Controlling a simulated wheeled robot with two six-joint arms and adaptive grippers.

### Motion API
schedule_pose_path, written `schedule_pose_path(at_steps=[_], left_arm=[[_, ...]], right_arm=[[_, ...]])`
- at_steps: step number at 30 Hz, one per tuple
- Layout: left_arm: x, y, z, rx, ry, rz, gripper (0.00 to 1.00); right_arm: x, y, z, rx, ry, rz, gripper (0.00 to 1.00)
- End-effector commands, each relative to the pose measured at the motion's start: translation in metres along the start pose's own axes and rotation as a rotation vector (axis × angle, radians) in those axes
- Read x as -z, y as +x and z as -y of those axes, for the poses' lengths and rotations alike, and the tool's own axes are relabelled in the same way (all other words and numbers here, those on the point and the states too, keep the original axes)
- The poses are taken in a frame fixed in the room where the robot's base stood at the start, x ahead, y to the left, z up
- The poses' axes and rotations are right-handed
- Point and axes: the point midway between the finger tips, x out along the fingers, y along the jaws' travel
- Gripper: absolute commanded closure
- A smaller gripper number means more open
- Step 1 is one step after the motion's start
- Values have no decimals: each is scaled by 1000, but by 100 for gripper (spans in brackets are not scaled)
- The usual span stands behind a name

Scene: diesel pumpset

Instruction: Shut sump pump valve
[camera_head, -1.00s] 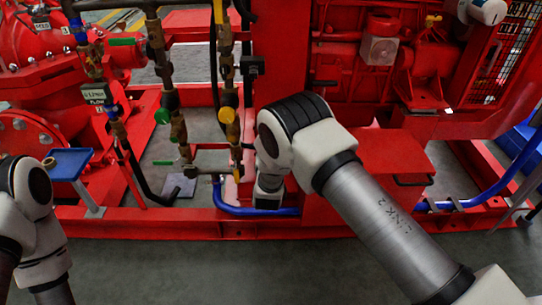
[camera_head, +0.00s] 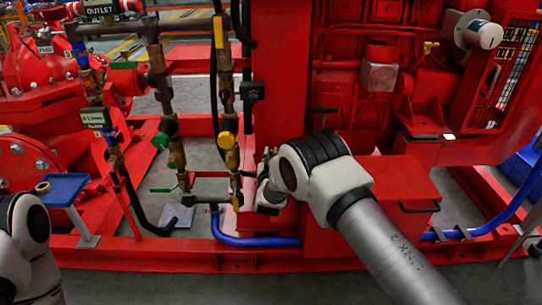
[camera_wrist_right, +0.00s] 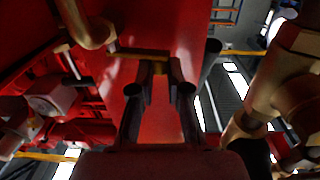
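I cannot tell which one is the sump pump valve. My right gripper (camera_head: 266,157) is beside the right-hand pipe, partly hidden by my own wrist. In the right wrist view its two dark fingers (camera_wrist_right: 159,90) are apart, with a brass-yellow bar (camera_wrist_right: 138,53) across their far ends. Contact cannot be told. My left gripper is out of view.
A red engine block (camera_head: 370,75) stands close to the right of the pipework. A blue hose (camera_head: 255,241) runs along the red base frame (camera_head: 180,260). A small blue tray (camera_head: 63,190) stands at the left. The grey floor in front is clear.

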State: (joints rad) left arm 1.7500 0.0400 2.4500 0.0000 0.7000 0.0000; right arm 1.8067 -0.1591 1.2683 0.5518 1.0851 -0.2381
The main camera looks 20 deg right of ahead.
Motion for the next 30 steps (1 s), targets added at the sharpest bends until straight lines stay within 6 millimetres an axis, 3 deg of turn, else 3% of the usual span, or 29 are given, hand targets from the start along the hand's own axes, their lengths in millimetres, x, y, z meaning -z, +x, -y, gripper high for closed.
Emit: schedule_pose_path(at_steps=[7,17,26,27,28,30], left_arm=[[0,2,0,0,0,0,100],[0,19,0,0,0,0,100],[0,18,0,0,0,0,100],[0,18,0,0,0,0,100],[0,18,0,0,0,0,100],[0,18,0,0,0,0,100]], right_arm=[[-1,1,1,-18,0,-3,100],[-1,11,6,-218,2,-3,100],[1,12,6,-230,0,0,100],[1,12,6,-230,1,0,74],[1,12,6,-230,1,0,63],[0,11,6,-230,1,0,59]])
